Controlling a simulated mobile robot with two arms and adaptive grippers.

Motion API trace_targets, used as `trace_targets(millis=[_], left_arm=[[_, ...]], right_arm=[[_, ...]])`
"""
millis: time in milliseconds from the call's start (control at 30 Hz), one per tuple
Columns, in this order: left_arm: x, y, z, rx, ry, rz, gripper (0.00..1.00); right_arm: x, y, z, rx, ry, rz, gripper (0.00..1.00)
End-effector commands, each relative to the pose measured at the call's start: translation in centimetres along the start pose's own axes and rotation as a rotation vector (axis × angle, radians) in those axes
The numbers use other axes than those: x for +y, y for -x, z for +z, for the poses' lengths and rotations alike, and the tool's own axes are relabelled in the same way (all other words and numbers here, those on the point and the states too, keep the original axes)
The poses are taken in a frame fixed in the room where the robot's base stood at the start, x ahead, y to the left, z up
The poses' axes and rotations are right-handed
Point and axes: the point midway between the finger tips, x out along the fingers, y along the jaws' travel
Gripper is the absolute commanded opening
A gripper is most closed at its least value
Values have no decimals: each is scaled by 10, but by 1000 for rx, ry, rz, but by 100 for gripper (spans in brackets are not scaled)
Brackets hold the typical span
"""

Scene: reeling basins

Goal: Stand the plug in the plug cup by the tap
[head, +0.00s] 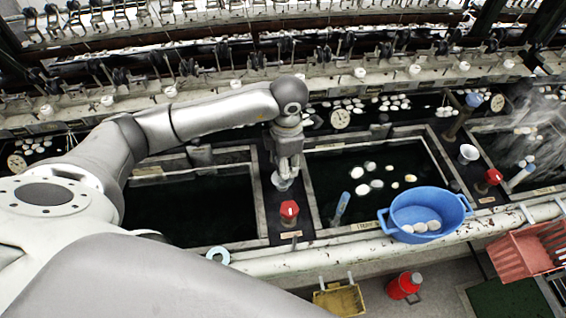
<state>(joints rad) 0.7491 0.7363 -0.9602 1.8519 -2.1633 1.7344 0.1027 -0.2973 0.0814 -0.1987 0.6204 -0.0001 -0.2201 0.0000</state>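My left gripper (285,167) points down between the left and middle basins, just above a small pale cup (281,183), which it partly covers. The cup sits behind the red-handled tap (289,211). I cannot tell whether the fingers are open or shut, or whether they hold something. No plug can be made out for certain in or under the gripper. A blue tube (342,206) stands tilted at the near left of the middle basin (368,226); I cannot tell if it is the plug. My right gripper is not in view.
A blue tub (428,205) with cocoons stands on the front rail (330,250). A second pale cup (468,153) and red tap (493,177) are to the right. A red crate (520,252), a red can (404,285) and a yellow crate (340,300) are in front.

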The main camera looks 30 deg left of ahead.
Motion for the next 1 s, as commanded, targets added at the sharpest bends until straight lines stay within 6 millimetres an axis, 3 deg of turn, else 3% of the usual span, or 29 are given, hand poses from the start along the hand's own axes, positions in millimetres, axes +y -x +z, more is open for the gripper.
trace_targets(millis=[33,233,267,433,600,1000], left_arm=[[-11,-20,-7,29,-8,-28,0],[-8,-23,-7,29,-4,-21,0],[-7,-23,-7,29,-3,-20,41],[-7,-20,-6,26,-3,-19,63],[-8,-20,-6,24,-5,-20,83],[-8,-14,-4,20,-6,-20,83]], right_arm=[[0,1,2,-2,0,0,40],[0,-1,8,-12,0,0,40],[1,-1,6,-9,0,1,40],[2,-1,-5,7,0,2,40],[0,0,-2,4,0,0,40],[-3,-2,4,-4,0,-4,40]])
